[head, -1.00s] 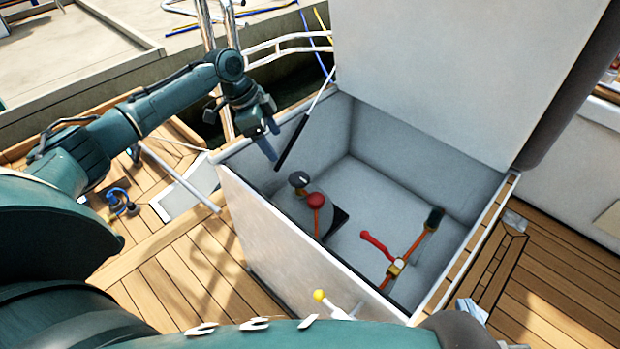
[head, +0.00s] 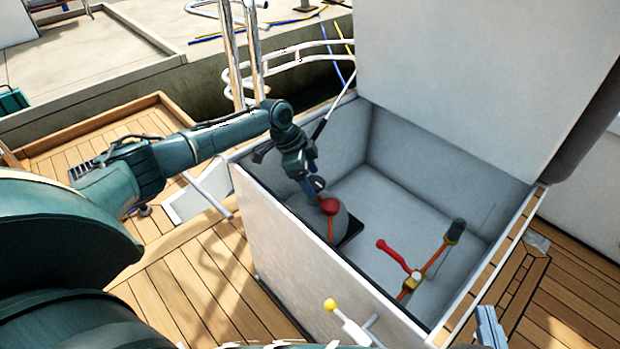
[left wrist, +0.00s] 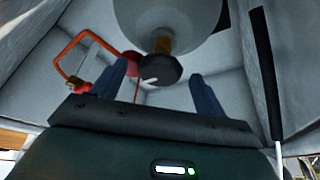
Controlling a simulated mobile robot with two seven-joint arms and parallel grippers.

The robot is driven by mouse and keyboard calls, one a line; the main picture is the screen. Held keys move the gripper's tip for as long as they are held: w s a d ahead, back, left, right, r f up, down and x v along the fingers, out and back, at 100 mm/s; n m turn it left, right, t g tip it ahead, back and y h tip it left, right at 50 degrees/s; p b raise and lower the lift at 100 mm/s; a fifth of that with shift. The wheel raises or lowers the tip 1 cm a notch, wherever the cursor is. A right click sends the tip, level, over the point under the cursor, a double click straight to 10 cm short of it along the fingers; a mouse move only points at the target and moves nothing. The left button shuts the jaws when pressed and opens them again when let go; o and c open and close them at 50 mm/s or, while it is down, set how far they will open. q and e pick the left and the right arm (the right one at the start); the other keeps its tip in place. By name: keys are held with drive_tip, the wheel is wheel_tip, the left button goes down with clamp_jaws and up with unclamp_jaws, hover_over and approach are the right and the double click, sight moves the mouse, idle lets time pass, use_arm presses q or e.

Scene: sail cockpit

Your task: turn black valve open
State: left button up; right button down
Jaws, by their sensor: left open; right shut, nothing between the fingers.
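The black valve (head: 318,183) is a round dark knob inside the open locker, close to a red knob (head: 329,206). In the left wrist view the black knob (left wrist: 160,70) sits on a brass stem under a grey rounded tank. My left gripper (head: 309,186) reaches down into the locker at the black knob and partly hides it. In the left wrist view its fingers (left wrist: 158,92) are open, with the knob in line with the gap between them; I cannot tell whether they touch it. My right gripper (head: 489,328) shows at the bottom edge, shut and empty, outside the locker.
The locker (head: 300,265) has high white walls and a raised lid (head: 480,80). A lid strut (head: 328,118) stands close to my left gripper. A red-handled valve (head: 393,254) on an orange pipe is further right. A yellow-tipped lever (head: 331,305) is on the front wall.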

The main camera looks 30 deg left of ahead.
use_arm(q)
drive_tip(key=shift+c, duration=0.2)
drive_tip(key=c, duration=0.9)
drive_tip(key=shift+r+p, duration=0.1)
drive_tip(key=shift+p, duration=0.3)
